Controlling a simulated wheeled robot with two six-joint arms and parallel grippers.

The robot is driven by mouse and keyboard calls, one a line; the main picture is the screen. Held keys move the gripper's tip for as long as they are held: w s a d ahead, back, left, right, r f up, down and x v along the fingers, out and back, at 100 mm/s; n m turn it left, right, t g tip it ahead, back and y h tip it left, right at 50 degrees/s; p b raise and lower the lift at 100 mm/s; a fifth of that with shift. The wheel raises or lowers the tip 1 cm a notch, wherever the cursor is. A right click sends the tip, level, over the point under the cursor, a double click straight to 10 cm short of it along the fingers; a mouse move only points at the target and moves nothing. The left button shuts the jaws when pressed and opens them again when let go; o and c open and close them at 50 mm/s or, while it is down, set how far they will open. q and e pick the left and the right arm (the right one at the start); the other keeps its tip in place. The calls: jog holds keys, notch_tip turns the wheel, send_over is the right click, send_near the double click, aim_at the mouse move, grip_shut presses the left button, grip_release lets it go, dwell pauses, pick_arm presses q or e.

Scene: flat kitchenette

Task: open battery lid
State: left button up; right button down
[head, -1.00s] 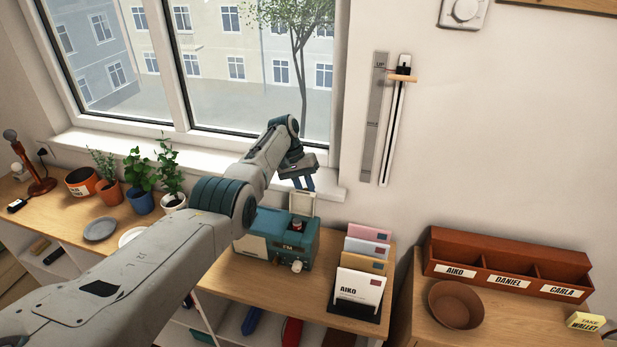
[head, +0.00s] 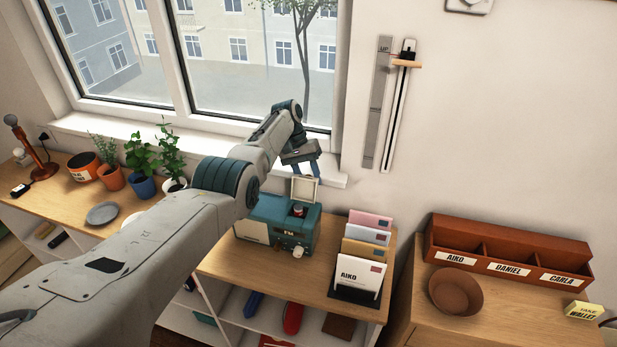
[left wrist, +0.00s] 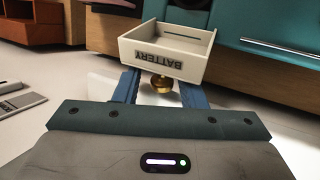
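The teal radio (head: 268,232) stands on the wooden shelf top below the window. Its cream lid (head: 305,189) stands upright at the top of the radio, with a small red-topped thing (head: 298,211) in front of its lower edge. My left gripper (head: 303,173) is just above and behind the lid, its two blue fingers apart. In the left wrist view, the cream lid (left wrist: 165,53) marked BATTERY reads upside down. Its brass knob (left wrist: 161,84) sits between the open fingers, with a visible gap on each side. My right gripper is not in view.
A letter rack (head: 357,292) with envelopes stands close to the right of the radio. Potted plants (head: 143,185) and a grey plate (head: 102,213) are to the left. The window sill (head: 330,178) and wall are close behind the gripper. A name-labelled organiser (head: 505,255) is far right.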

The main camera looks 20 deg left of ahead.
pick_arm(q)
jog(key=b+v, duration=0.8)
jog(key=v, duration=0.1)
jog(key=shift+w+a+r, duration=0.1)
jog(key=shift+w, duration=0.05)
jog(key=shift+a+r+b, duration=0.15)
jog(key=shift+r+b, duration=0.5)
jog(key=shift+b, duration=0.05)
jog(key=shift+f, duration=0.1)
